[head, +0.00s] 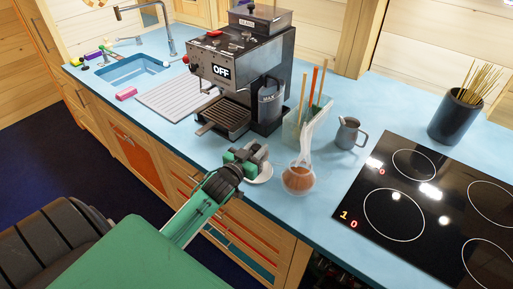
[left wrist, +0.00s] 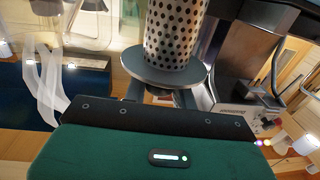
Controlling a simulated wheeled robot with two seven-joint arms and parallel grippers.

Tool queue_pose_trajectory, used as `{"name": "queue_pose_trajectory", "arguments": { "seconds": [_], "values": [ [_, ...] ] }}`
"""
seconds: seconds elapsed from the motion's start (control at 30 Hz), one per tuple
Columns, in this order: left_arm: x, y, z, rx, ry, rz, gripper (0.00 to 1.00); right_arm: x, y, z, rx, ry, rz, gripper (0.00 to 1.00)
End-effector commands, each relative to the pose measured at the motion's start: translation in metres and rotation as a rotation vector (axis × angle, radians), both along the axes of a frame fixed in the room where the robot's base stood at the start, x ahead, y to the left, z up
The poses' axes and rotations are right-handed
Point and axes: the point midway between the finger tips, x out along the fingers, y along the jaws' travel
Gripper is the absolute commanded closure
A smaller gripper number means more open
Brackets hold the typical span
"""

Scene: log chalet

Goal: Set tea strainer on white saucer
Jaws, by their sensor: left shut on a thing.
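My left gripper (head: 250,163) is shut on the tea strainer, at the front edge of the blue counter. In the left wrist view the strainer (left wrist: 172,35) is a pale metal cylinder with dark holes and a grey round flange (left wrist: 155,75), just beyond the fingers. In the head view only a small grey part of the strainer (head: 261,153) shows beside the fingers. The white saucer (head: 264,177) lies on the counter right behind and below the gripper, partly covered by it. Whether strainer and saucer touch cannot be told. My right gripper is not in view.
A round glass vessel with amber content (head: 298,180) stands close right of the saucer. Behind are a clear container with sticks (head: 297,135), a metal pitcher (head: 349,133) and the coffee machine (head: 240,75). The black cooktop (head: 430,205) lies at right.

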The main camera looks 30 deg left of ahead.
Motion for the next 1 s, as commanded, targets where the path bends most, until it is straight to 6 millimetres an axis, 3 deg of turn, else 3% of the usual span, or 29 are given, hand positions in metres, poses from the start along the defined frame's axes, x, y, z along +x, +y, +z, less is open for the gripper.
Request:
{"name": "queue_pose_trajectory", "arguments": {
  "seconds": [0.4,0.43,0.53,0.87,1.0],
  "values": [
    [0.000,0.000,-0.007,0.000,-0.001,0.000,1.00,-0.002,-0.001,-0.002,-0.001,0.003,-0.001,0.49],
    [0.000,0.000,-0.006,0.001,-0.001,0.000,0.69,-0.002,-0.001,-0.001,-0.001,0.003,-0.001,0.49],
    [0.000,0.000,-0.006,0.001,-0.001,0.000,0.51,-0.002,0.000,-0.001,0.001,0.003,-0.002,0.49],
    [0.000,0.000,-0.002,0.001,-0.002,-0.001,0.51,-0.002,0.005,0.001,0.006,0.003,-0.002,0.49],
    [-0.012,0.000,-0.006,0.000,0.001,-0.001,0.51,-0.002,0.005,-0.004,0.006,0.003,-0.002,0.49]
  ]
}}
